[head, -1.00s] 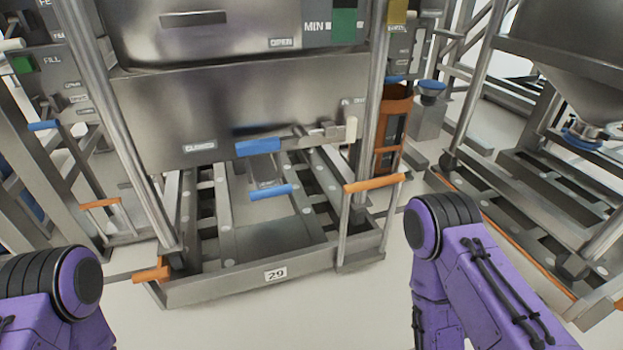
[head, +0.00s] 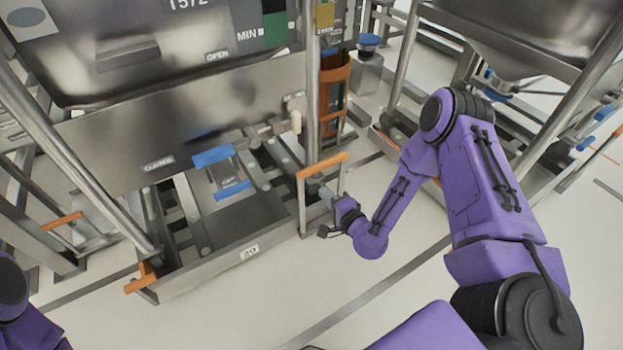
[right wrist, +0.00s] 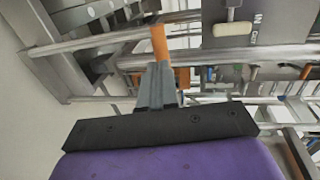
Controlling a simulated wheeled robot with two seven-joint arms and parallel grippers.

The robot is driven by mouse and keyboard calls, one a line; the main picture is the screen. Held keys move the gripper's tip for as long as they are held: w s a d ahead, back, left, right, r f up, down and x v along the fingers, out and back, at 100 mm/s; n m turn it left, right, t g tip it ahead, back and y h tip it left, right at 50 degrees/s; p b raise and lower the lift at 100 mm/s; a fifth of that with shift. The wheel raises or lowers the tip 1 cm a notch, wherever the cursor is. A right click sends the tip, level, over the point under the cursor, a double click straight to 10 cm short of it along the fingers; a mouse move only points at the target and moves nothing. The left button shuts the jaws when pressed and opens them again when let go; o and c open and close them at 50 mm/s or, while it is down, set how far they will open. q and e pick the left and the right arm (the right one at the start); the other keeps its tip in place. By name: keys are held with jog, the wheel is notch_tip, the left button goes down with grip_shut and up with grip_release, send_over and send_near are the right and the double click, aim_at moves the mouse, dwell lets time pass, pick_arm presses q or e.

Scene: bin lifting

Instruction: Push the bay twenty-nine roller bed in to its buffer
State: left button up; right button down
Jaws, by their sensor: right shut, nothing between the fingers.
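The bay 29 roller bed (head: 205,272) is a low grey metal frame on the floor, with a "29" label on its front bar. An upright handle with an orange top bar (head: 323,165) stands at its front right corner. An orange grip (head: 140,278) sticks out at its front left. My right gripper (head: 317,188) is at the right handle, below the orange bar. In the right wrist view its shut fingers (right wrist: 157,80) overlap the lower end of the orange bar (right wrist: 159,42); I cannot tell if they touch. Only part of my left arm shows, at lower left.
A steel post (head: 312,80) rises beside the right handle. An orange cylinder holder (head: 335,90) stands behind. The floor in front is clear.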

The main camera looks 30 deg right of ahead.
aim_at(306, 176)
jog(key=w, duration=0.2)
jog(key=w+f+b, duration=0.1)
jog(key=w, duration=0.5)
jog(key=shift+w+a+f, duration=0.2)
jog(key=shift+w+f, duration=0.05)
jog(key=shift+f, duration=0.15)
